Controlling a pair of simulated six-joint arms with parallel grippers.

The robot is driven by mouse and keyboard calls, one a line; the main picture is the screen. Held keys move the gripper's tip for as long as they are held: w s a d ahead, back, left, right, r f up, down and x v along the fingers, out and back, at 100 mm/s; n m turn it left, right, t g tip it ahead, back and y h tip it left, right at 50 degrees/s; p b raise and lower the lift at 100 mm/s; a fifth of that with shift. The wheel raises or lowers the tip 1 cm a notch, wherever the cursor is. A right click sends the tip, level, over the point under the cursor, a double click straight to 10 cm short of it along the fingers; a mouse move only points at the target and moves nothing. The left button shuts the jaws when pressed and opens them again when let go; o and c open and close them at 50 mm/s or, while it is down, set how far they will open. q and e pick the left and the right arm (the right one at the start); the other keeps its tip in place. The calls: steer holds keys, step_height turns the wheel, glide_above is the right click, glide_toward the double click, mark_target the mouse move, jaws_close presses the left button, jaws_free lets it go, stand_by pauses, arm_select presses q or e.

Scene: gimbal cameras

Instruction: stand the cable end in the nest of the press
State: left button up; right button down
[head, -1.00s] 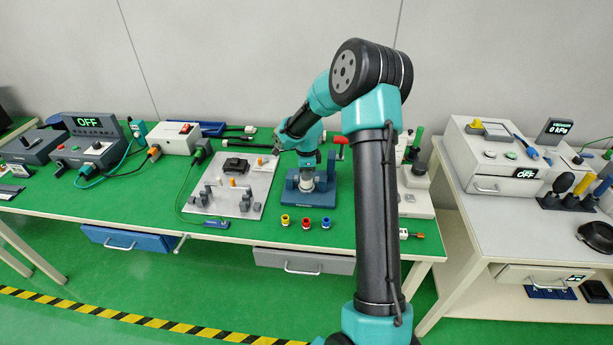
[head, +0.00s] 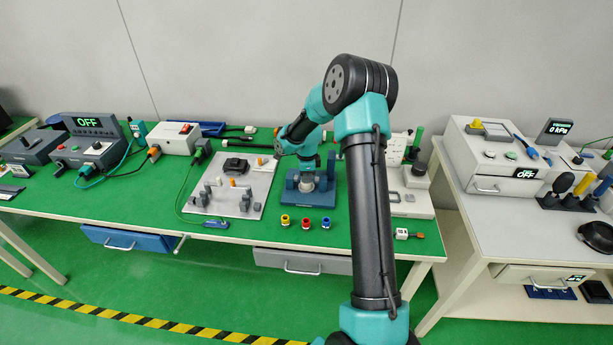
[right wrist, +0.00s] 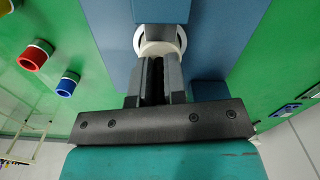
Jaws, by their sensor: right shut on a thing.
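The press (head: 314,188) has a blue base with upright posts and a pale round nest (head: 306,184) in the middle. My right gripper (head: 308,168) is at the press, just above the nest, pointing down. In the right wrist view its fingers (right wrist: 157,78) are shut, with their tips over the white ring of the nest (right wrist: 180,38). The cable end is mostly hidden between the fingers, so I cannot tell whether it touches the nest or how upright it is. My left gripper is not in view.
Yellow, red and blue small parts (head: 305,223) lie in front of the press. A grey fixture plate (head: 262,180) with pegs stands to its left. A grey unit (head: 412,200) is to the right, partly behind my arm.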

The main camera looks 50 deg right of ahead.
steer(key=c, duration=1.6)
jaws_free()
steer(key=shift+f, duration=0.15)
steer(key=shift+c, duration=0.2)
steer(key=o, duration=0.5)
step_height(320, 180, up, 12)
steer(key=shift+r, duration=0.2)
